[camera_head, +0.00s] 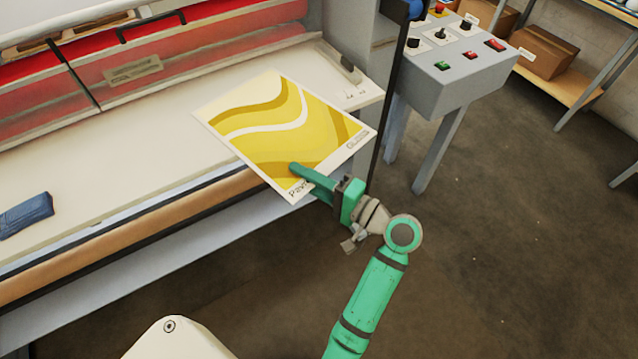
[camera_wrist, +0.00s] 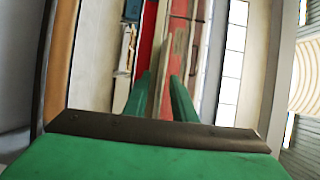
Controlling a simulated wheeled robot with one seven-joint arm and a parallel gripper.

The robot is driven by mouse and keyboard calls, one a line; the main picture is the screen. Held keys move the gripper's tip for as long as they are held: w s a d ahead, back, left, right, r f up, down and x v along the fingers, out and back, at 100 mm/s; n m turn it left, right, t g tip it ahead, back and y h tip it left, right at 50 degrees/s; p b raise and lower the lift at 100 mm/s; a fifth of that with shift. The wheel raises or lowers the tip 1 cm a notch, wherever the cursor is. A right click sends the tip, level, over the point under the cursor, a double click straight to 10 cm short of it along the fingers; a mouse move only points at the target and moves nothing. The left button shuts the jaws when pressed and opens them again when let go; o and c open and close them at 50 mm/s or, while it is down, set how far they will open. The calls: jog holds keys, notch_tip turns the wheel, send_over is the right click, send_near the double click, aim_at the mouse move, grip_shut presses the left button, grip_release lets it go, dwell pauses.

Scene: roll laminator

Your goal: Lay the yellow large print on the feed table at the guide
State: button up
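The yellow large print (camera_head: 272,128), a white-bordered sheet with wavy yellow bands, shows in the head view over the right end of the pale feed table (camera_head: 100,165). It is turned askew to the table, and its near corner reaches past the front edge. I cannot tell whether it touches the table. My gripper (camera_head: 300,172) is at its near edge, one green finger on top and the other hidden beneath; it appears shut on the print.
A folded blue cloth (camera_head: 26,214) lies on the table at the left. The red laminator cover (camera_head: 195,55) runs behind the table. A brown roller (camera_head: 120,232) runs below its front edge. A grey control box (camera_head: 455,60) stands at the right. The floor in front is clear.

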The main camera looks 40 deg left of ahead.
jog(key=shift+a, duration=1.2)
grip_shut()
